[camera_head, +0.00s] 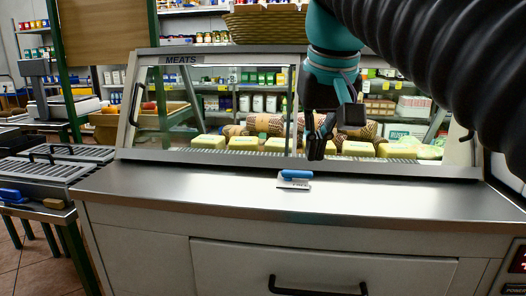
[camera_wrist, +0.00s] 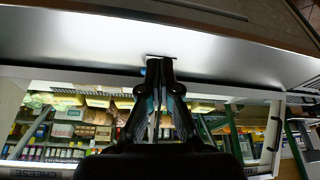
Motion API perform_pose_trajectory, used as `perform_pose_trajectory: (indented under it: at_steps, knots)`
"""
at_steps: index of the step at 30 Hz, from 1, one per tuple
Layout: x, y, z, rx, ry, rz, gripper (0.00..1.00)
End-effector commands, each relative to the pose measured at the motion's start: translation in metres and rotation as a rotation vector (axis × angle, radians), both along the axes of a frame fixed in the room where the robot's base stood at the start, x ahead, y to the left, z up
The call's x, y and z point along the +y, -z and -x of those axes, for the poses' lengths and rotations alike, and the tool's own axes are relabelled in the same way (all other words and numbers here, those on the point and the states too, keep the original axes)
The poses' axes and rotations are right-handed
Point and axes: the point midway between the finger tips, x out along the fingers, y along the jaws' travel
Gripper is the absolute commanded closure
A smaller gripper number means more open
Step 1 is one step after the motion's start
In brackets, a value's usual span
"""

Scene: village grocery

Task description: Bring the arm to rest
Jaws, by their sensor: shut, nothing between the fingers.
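My gripper (camera_head: 318,148) hangs from my arm in front of the meats display case, above the steel counter, in the head view. Its fingers are together and nothing is between them. In the wrist view my gripper (camera_wrist: 159,66) shows its fingers closed, pointing towards the counter. My dark ribbed arm cover fills the upper right of the head view.
The glass display case (camera_head: 215,57) with cheeses and meats stands behind the steel counter (camera_head: 210,190). A small blue-handled object (camera_head: 295,178) lies on the counter just left of and below my gripper. The counter is otherwise clear. A scale (camera_head: 60,105) stands at left.

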Motion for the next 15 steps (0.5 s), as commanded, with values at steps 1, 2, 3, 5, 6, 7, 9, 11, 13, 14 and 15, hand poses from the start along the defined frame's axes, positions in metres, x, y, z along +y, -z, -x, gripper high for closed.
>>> perform_pose_trajectory:
  at_steps: [1,2,3,5,6,7,9,11,13,14,15]
  knots:
    - [-0.002,0.005,0.001,0.0,0.002,0.0,1.0]
    - [-0.003,0.007,0.002,-0.002,0.003,0.0,1.0]
    - [-0.004,0.01,0.003,-0.004,0.002,0.0,1.0]
    - [-0.005,0.015,0.004,-0.007,0.003,-0.001,1.0]
    - [-0.007,0.019,0.005,-0.01,0.004,-0.001,1.0]
    - [-0.008,0.022,0.007,-0.012,0.004,-0.002,1.0]
    - [-0.012,0.03,0.009,-0.017,0.007,-0.002,1.0]
    - [-0.015,0.038,0.011,-0.023,0.01,-0.003,1.0]
    - [-0.019,0.049,0.015,-0.028,0.014,-0.003,1.0]
    - [-0.021,0.053,0.017,-0.031,0.016,-0.003,1.0]
    - [-0.023,0.061,0.019,-0.035,0.019,-0.004,1.0]
